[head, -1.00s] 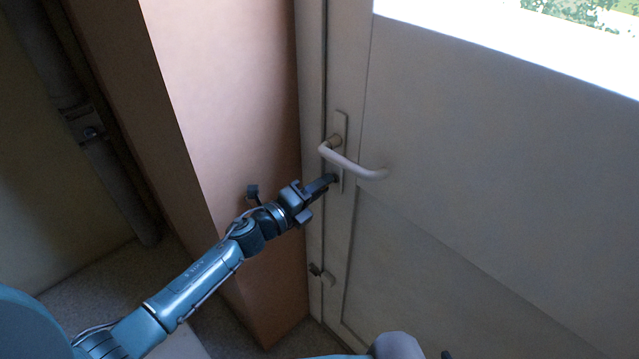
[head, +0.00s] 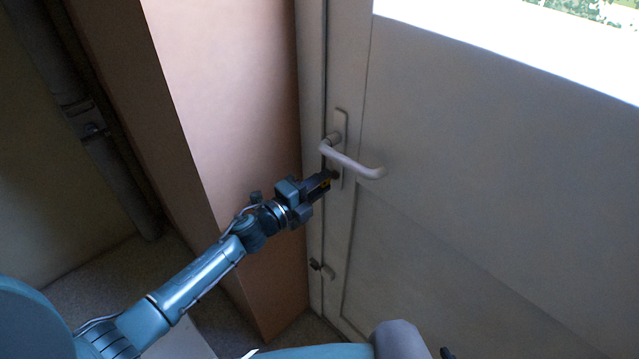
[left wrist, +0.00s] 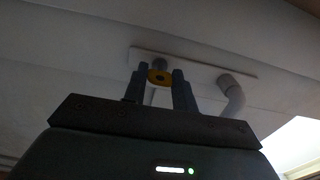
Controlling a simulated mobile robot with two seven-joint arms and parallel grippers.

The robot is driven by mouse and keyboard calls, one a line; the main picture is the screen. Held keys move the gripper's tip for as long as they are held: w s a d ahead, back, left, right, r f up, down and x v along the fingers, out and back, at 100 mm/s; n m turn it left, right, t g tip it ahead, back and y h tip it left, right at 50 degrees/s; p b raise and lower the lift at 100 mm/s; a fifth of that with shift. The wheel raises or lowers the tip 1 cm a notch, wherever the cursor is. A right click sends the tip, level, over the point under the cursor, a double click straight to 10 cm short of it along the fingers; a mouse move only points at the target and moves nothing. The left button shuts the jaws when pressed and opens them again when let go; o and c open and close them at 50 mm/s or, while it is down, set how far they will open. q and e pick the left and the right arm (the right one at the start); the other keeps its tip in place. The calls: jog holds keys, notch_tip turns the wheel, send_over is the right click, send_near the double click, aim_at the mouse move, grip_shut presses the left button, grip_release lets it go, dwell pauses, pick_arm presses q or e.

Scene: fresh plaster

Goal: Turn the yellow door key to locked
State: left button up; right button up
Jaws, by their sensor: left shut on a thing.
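The yellow key (left wrist: 159,77) sits between the two fingers of my left gripper (left wrist: 161,86) in the left wrist view, in front of the pale lock plate (left wrist: 200,69). The key's exact angle is hard to tell in the dim light. My right gripper does not show.
The white door (head: 450,190) is closed against its frame. The lever handle (left wrist: 232,95) is close beside the fingers in the left wrist view. A pinkish wall pillar (head: 225,110) stands left of the door. A small lower fitting (head: 327,271) sticks out beneath.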

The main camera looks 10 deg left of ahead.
pick_arm(q)
jog(key=o, duration=1)
jog(key=shift+a, duration=0.1)
jog(key=b+v, duration=0.1)
jog(key=v, duration=1.2)
jog(key=shift+b, duration=0.3)
jog(key=shift+s, duration=0.1)
jog(key=s+d+f+n+g+y, duration=0.2)
jog(key=s+f+n+y, duration=0.1)
jog(key=s+f+n, duration=0.3)
jog(key=s+d+f+n+g+y, duration=0.2)
jog(key=s+f+n, duration=0.4)
jog(key=s+n, duration=0.4)
jog(key=d+n+y, duration=0.1)
jog(key=n, duration=0.4)
jog(key=shift+n+y, duration=0.3)
jog(key=shift+y, duration=0.1)
